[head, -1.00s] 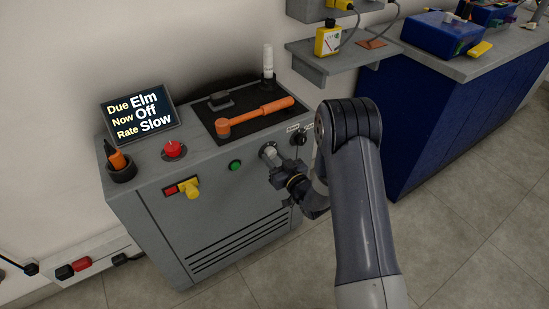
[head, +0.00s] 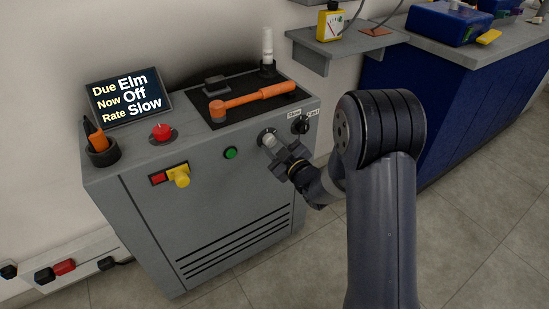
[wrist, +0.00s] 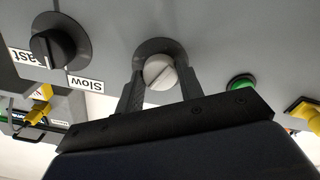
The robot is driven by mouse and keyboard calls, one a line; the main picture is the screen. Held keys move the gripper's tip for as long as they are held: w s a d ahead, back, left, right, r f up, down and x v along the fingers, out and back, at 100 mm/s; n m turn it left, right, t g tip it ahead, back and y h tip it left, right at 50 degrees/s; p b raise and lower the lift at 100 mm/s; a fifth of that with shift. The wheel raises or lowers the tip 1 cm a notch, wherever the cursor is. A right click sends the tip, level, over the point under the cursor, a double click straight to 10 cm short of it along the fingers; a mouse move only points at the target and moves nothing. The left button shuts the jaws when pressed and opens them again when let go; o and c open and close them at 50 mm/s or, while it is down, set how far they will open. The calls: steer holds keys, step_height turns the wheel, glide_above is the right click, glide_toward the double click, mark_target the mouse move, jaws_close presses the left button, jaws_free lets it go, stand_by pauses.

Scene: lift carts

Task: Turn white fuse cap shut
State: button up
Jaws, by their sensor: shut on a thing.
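The white fuse cap (wrist: 159,72) sits in a dark round socket on the front panel of the grey cart. It has a slot across its face, tilted in the wrist view. My gripper (wrist: 158,82) is shut on the cap, one finger on each side of it. In the head view the cap (head: 268,140) shows just past the tips of my gripper (head: 272,147), near the panel's upper right. Part of the socket is hidden behind the fingers.
A black Slow/Fast knob (head: 299,125) is right of the cap, and a green button (head: 231,153) left of it. A yellow handle (head: 180,176) is further left. On top are a display (head: 128,99), red button (head: 161,131) and orange hammer (head: 252,101).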

steer(key=n+b, duration=0.2)
steer(key=b, duration=0.1)
steer(key=shift+f+n, duration=0.25)
steer(key=shift+n, duration=0.05)
steer(key=n+b, duration=0.2)
steer(key=b, duration=0.1)
steer(key=shift+r, duration=0.2)
steer(key=shift+r+b, duration=0.1)
steer(key=shift+b, duration=0.2)
steer(key=o, duration=1)
steer(key=p+v, duration=0.1)
steer(key=v, duration=0.9)
steer(key=shift+s+d+p, duration=0.25)
steer(key=shift+s+p, duration=0.05)
steer(key=shift+p, duration=0.1)
